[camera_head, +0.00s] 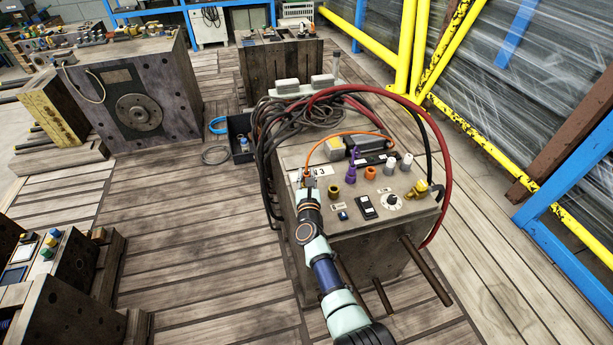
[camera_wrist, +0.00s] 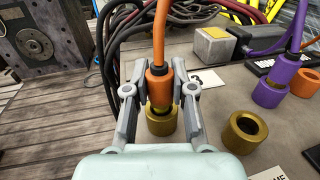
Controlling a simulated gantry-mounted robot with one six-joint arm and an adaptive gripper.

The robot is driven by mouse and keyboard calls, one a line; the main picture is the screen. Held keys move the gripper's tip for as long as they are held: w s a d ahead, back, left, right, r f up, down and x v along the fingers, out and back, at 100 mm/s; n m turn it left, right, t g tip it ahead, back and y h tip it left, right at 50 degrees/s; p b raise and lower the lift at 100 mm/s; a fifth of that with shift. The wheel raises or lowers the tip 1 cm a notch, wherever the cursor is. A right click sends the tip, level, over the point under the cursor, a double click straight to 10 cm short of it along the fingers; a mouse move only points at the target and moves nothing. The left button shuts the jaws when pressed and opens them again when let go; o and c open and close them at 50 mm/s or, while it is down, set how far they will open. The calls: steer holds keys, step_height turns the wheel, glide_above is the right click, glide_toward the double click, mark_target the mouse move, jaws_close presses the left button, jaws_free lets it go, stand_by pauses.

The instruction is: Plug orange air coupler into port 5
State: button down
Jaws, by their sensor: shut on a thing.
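The orange air coupler (camera_wrist: 158,84) sits between the two fingers of my gripper (camera_wrist: 159,90) in the wrist view. The fingers are shut on it, and an orange hose rises from its top. Its brass lower end is lined up with a brass port ring (camera_wrist: 161,124) right below. The tip overlaps the ring's opening; I cannot tell how deep it sits.
An empty brass port (camera_wrist: 244,132) lies to the right. A purple coupler (camera_wrist: 287,74) stands farther right. The block's top (camera_head: 345,222) also carries a black switch (camera_head: 366,206) and a brass fitting (camera_head: 418,189). Dark hoses (camera_head: 268,135) bunch at its back left.

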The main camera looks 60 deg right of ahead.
mark_target(306, 172)
steer(key=shift+f, duration=0.45)
stand_by(0.3)
steer(key=c, duration=0.5)
jaws_free()
steer(key=shift+r, duration=0.15)
step_height(306, 172, up, 7)
steer(key=p, duration=0.7)
steer(key=shift+r, duration=0.2)
stand_by(0.3)
